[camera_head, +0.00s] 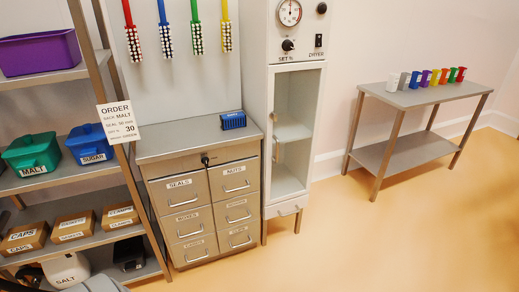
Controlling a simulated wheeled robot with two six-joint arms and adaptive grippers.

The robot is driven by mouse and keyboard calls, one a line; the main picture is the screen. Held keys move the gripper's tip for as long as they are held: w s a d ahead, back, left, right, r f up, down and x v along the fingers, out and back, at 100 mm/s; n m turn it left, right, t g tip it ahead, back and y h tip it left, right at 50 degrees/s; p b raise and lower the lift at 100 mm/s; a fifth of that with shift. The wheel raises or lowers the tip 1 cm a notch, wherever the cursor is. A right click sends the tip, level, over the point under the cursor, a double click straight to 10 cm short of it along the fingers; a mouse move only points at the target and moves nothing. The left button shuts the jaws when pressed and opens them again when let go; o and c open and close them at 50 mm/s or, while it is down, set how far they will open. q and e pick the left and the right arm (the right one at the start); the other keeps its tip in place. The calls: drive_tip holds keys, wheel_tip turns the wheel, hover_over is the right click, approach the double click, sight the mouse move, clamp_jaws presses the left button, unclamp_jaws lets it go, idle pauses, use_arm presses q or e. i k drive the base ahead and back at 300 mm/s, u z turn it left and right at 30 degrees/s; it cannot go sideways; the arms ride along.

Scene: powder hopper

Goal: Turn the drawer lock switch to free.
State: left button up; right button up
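The grey metal drawer cabinet (168,162) stands left of the middle, with two columns of labelled drawers; SEALS and NUTS are the top ones, and all look shut. The lock switch (205,160) is a small black knob on the strip above the drawers, near the middle. It is too small to tell which setting it points to. Neither of my grippers shows in the head view, and nothing is seen touching the switch.
A blue block-like item (232,120) lies on the cabinet top. A tall dryer (296,194) stands right beside the cabinet, a shelf rack (60,75) with bins and boxes at left. A side table (425,95) holds several coloured cups. The floor (370,240) at right is clear.

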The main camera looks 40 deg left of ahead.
sight(205, 161)
drive_tip(key=i, duration=1.1)
drive_tip(key=u, duration=0.5)
